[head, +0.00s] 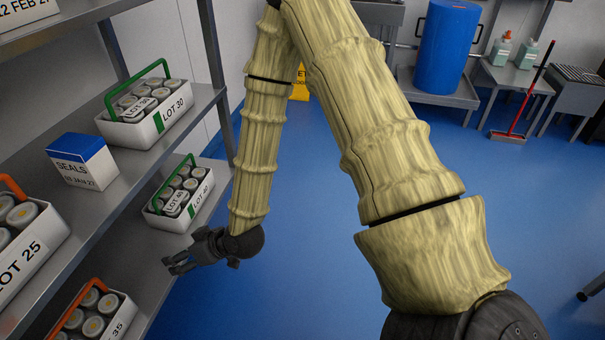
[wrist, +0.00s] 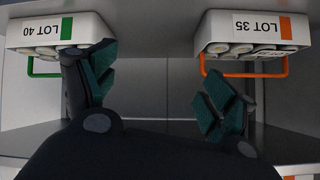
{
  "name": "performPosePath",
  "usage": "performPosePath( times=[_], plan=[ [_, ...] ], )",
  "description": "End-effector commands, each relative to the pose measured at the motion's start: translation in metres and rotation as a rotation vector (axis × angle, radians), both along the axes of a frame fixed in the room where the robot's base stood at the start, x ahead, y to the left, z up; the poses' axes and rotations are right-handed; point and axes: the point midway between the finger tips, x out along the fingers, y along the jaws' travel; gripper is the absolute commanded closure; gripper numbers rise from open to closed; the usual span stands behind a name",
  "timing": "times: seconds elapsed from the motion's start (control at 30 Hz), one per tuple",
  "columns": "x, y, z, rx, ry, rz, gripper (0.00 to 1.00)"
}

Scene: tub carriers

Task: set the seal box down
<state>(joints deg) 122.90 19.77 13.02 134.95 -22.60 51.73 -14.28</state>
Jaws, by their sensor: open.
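The seal box (head: 84,165), white with a blue top and marked SEALS, stands upright on the middle shelf (head: 112,205). It sits between the LOT 30 and LOT 25 carriers, and nothing holds it. My gripper (head: 176,263) is open and empty, lower than the box and to its right, by the lower shelf's front edge. In the wrist view its spread fingers (wrist: 160,92) have nothing between them. The seal box does not show in the wrist view.
The LOT 30 carrier (head: 155,128) and LOT 25 carrier (head: 25,262) flank the box. Below, the LOT 40 carrier (head: 196,204) and LOT 35 carrier (head: 118,328) stand with bare shelf between them. Blue floor (head: 300,230) is clear beside the rack.

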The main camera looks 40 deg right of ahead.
Motion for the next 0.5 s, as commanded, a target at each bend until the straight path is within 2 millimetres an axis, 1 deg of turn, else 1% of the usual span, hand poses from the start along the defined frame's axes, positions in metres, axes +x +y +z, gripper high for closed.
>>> performPosePath(
  times=[0.03, 0.07, 0.1, 0.17, 0.2, 0.27, 0.3, 0.33, 0.4, 0.5],
  plan=[
    [-0.025, -0.006, -0.034, -0.027, 0.090, -0.016, 0.15],
    [-0.039, -0.012, -0.051, -0.043, 0.141, -0.031, 0.15],
    [-0.059, -0.018, -0.073, -0.063, 0.207, -0.049, 0.15],
    [-0.090, -0.030, -0.103, -0.097, 0.304, -0.078, 0.15],
    [-0.111, -0.037, -0.121, -0.121, 0.365, -0.098, 0.15],
    [-0.144, -0.050, -0.145, -0.158, 0.458, -0.129, 0.15],
    [-0.166, -0.059, -0.159, -0.183, 0.516, -0.152, 0.15],
    [-0.183, -0.065, -0.169, -0.203, 0.559, -0.168, 0.15],
    [-0.219, -0.080, -0.188, -0.248, 0.648, -0.205, 0.15],
    [-0.262, -0.099, -0.204, -0.306, 0.750, -0.254, 0.15]
  ],
)
